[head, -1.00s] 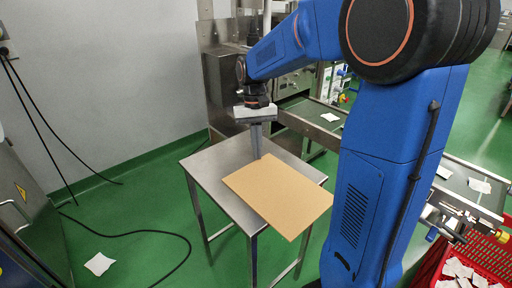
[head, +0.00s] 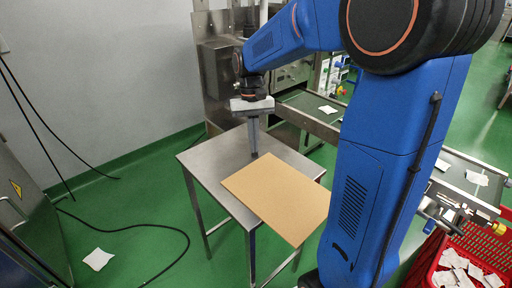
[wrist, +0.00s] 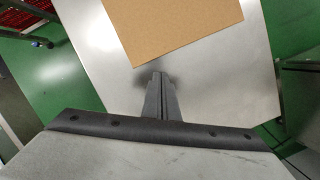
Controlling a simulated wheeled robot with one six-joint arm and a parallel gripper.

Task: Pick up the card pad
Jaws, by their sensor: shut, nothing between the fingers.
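The card pad (head: 277,196) is a flat, tan, rectangular sheet. It lies on the steel table (head: 205,163) and sticks out past the table's front right edge in the head view. In the wrist view the card pad (wrist: 172,22) shows at the top, partly cut off by the frame. My gripper (head: 254,155) points down over the table by the pad's far left corner, with its fingers together and nothing between them. In the wrist view the fingertips (wrist: 157,76) are just short of the pad's near edge. I cannot tell whether the tips touch the table.
A conveyor (head: 315,118) with white teabags runs behind and to the right of the table. A red crate (head: 424,262) of teabags stands at the lower right. A black cable (head: 150,229) and a white packet (head: 98,259) lie on the green floor at left.

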